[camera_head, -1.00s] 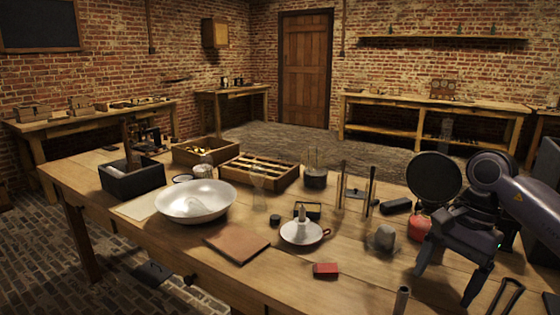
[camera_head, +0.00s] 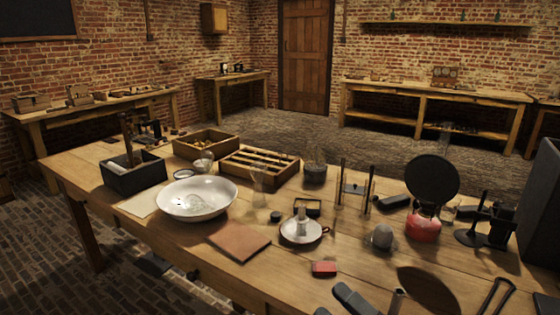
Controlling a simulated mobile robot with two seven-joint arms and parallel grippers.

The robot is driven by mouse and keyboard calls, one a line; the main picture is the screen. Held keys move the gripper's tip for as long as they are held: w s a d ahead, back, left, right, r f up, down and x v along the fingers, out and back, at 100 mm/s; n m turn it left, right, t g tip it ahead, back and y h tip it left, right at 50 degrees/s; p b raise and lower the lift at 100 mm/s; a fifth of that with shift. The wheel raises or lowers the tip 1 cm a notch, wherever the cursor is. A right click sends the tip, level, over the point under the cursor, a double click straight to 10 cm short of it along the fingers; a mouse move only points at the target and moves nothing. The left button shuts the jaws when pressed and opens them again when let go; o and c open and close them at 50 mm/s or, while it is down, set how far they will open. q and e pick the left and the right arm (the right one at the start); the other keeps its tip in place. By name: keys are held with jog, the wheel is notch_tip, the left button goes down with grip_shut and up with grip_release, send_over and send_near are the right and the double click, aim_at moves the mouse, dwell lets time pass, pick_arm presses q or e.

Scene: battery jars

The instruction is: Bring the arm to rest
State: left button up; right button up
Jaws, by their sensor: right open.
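My right gripper (camera_head: 332,299) shows only in part at the bottom edge of the head view, low at the near side of the wooden table (camera_head: 310,285). Its two dark finger ends are apart, and nothing shows between them. The rest of that gripper and its arm are out of the frame. A small red block (camera_head: 324,269) lies on the table just beyond the fingers, apart from them. A small upright cylinder (camera_head: 397,300) stands to their right. My left gripper is not in view.
A white bowl (camera_head: 180,205), a brown board (camera_head: 238,242), a candle dish (camera_head: 298,236), a grey dome (camera_head: 382,237) and a red-based stand with a black disc (camera_head: 432,180) are on the table. A dark U-shaped tool (camera_head: 495,296) lies at the near right.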

jog(key=s+d+f+m+g+h, duration=0.1)
jog(key=s+d+f+m+h, duration=0.2)
jog(key=f+m, duration=0.4)
jog(key=s+d+f+m+g+h+p, duration=0.1)
jog(key=s+d+f+m+h, duration=0.3)
jog(key=m, duration=0.5)
jog(key=s+d+f+m+g+h+p, duration=0.1)
jog(key=s+d+f+m+g+h, duration=0.1)
jog(key=s+f+m+h, duration=0.4)
notch_tip(320, 180, down, 4)
jog(key=s+d+m, duration=0.1)
jog(key=s+m, duration=0.1)
jog(key=shift+s+d+m+h, duration=0.15)
jog(key=shift+d+m+h, duration=0.2)
jog(key=shift+m+h, duration=0.05)
jog(key=shift+f, duration=0.1)
